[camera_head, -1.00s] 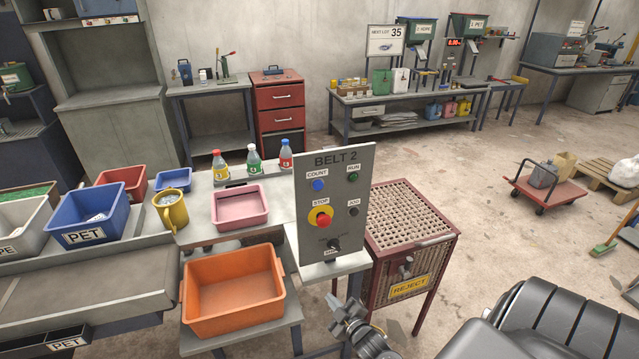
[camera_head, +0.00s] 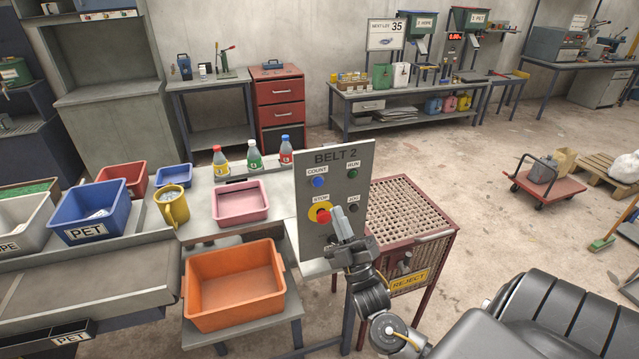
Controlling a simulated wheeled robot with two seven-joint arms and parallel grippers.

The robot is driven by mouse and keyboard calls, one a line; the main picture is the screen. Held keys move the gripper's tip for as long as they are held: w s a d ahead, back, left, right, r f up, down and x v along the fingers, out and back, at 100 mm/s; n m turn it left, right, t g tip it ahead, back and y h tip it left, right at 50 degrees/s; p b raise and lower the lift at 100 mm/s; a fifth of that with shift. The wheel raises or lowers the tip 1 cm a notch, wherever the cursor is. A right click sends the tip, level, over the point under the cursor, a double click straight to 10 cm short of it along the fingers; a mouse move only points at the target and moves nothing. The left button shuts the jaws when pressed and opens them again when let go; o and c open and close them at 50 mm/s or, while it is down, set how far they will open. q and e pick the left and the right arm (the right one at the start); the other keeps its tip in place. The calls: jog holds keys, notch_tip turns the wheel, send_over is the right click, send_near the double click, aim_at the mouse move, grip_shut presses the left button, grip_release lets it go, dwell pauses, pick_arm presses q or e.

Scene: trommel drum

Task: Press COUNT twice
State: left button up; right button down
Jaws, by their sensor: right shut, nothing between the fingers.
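The grey BELT 2 panel (camera_head: 310,241) stands upright at the middle of the head view. Its blue COUNT button (camera_head: 319,182) is at the upper left of the panel and is uncovered. The red STOP button (camera_head: 323,216) on its yellow disc sits below COUNT. A green RUN button (camera_head: 352,174) is at the upper right, with the dark JOG button (camera_head: 353,208) below it. My right gripper (camera_head: 338,215) is shut and empty, in front of the panel's lower half, just right of STOP and below COUNT. It hides the panel's lower knob. My left gripper is not in view.
A red REJECT cage (camera_head: 425,210) stands right of the panel. An orange bin (camera_head: 232,312) and a pink tray (camera_head: 240,219) are to its left. Three bottles (camera_head: 254,156) stand behind the tray.

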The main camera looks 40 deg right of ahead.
aim_at(318, 182)
jog(key=shift+w+f, duration=0.1)
jog(key=shift+w, duration=0.1)
jog(key=shift+y, duration=0.3)
jog(key=shift+w+d+b, duration=0.5)
jog(key=shift+w+b, duration=0.05)
jog(key=shift+w, duration=0.8)
jog(key=shift+w+d+b, duration=0.45)
jog(key=shift+w+b, duration=0.05)
jog(key=shift+w, duration=0.85)
jog(key=shift+w+d+b, duration=0.5)
jog(key=shift+w+b, duration=0.05)
jog(key=shift+w, duration=0.8)
jog(key=shift+w, duration=0.1)
jog(key=shift+w+d, duration=0.15)
jog(key=shift+w, duration=0.15)
jog(key=shift+w+d+b, duration=0.15)
jog(key=shift+w+b, duration=0.2)
jog(key=shift+w, duration=0.05)
jog(key=shift+s, duration=0.15)
jog(key=shift+s+a+p, duration=0.3)
jog(key=shift+s+p, duration=0.15)
jog(key=shift+s, duration=0.25)
